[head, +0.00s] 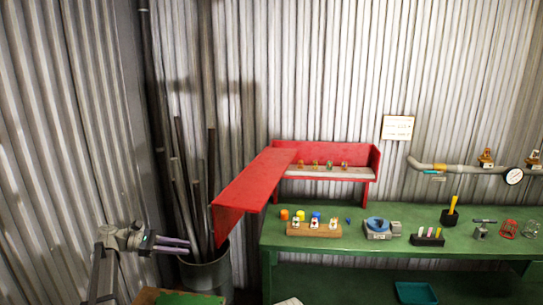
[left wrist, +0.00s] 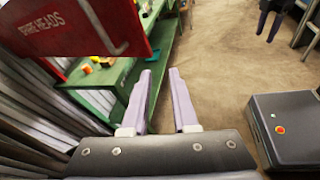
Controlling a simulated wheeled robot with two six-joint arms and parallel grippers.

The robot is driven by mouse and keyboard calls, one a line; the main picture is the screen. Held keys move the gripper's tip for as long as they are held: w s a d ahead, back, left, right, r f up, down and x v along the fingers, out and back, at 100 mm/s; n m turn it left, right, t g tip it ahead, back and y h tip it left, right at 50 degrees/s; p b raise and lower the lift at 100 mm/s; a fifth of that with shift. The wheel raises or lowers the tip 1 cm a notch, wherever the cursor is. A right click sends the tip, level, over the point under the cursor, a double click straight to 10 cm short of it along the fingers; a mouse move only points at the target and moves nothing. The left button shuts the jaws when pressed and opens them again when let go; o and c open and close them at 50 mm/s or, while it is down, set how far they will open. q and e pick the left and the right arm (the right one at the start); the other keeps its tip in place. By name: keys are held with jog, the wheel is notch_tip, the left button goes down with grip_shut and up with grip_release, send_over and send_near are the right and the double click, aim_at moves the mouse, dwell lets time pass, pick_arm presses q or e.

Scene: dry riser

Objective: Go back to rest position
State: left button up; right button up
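My left gripper (head: 190,246) is at the lower left of the head view, its pale purple fingers pointing right, beside the bin of pipes. In the left wrist view its two fingers (left wrist: 163,90) stand apart with nothing between them, so it is open and empty. The red cabinet (head: 322,158) hangs on the wall to the right, with its red door (head: 252,187) swung open toward me. The gripper is below and left of the door, apart from it. The door shows the words "SPARE HEADS" in the left wrist view (left wrist: 75,28).
A dark bin (head: 208,273) of long pipes stands close to my left gripper. A pipe with a gauge (head: 513,176) runs along the wall. A dark box (left wrist: 292,130) stands on open floor.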

pick_arm(q)
jog(key=s+d+f+m+g+y, duration=0.1)
jog(key=s+d+f+m+y, duration=0.2)
jog(key=s+d, duration=0.3)
jog(key=s+d+f+m+g+y+p, duration=0.15)
jog(key=s+d+f+m, duration=0.25)
jog(key=d, duration=0.4)
jog(key=s+d+f+m+g+y, duration=0.2)
jog(key=s+d+f+m+y, duration=0.1)
jog(key=s+d, duration=0.3)
jog(key=s+d+f+m+t+y, duration=0.1)
jog(key=s+d+f+m+y, duration=0.1)
jog(key=s+m+y, duration=0.6)
jog(key=s+f+m+p, duration=0.1)
jog(key=s+m, duration=0.2)
jog(key=s, duration=0.2)
jog(key=shift+d+f+m, duration=0.2)
jog(key=shift+d+m, duration=0.15)
jog(key=shift+m, duration=0.05)
